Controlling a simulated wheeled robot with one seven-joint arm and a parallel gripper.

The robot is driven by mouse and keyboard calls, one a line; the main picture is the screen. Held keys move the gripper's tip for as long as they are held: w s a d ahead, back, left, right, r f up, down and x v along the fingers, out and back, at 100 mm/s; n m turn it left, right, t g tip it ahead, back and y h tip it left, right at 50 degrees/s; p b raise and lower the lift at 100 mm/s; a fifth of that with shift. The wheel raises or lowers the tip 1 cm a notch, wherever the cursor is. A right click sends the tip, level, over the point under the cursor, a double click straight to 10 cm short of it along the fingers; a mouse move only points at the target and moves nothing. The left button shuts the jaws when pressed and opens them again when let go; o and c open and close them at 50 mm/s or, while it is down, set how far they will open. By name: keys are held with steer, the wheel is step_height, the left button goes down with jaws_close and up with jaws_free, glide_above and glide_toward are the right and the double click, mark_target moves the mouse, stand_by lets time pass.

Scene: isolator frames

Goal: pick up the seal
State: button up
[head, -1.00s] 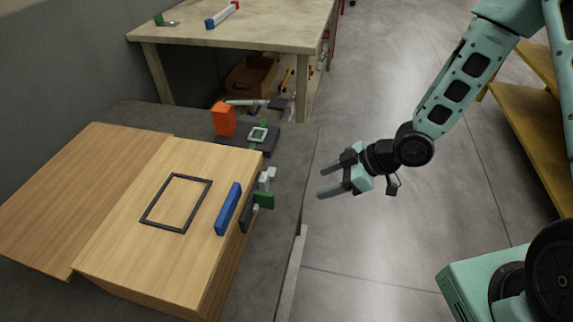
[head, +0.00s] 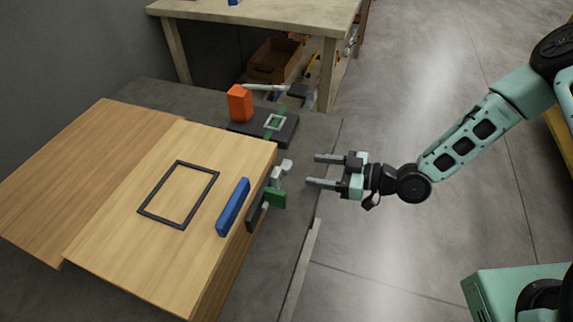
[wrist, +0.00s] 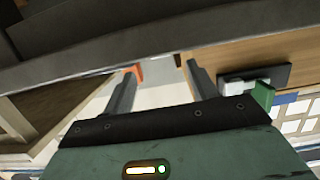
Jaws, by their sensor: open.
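A thin dark rectangular ring, which looks like the seal (head: 198,167), lies flat on the light wooden box (head: 110,245) in the head view. Nothing covers it there. I cannot make it out in the wrist view. My gripper (head: 312,171) is open and empty, to the right of the box, with its two fingers pointing left toward it. It is apart from the seal, with the blue bar and the green-handled clamp between them. In the wrist view my gripper (wrist: 160,68) shows two spread fingers with nothing between them.
A blue bar (head: 233,207) lies on the box near its right edge. A green-handled clamp (head: 274,199) stands at that edge. A workbench (head: 270,18) stands beyond.

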mark_target(290, 165)
steer(key=x, duration=0.7)
steer(key=shift+a+r, duration=0.2)
steer(key=shift+a, duration=0.1)
steer(key=c, duration=1.1)
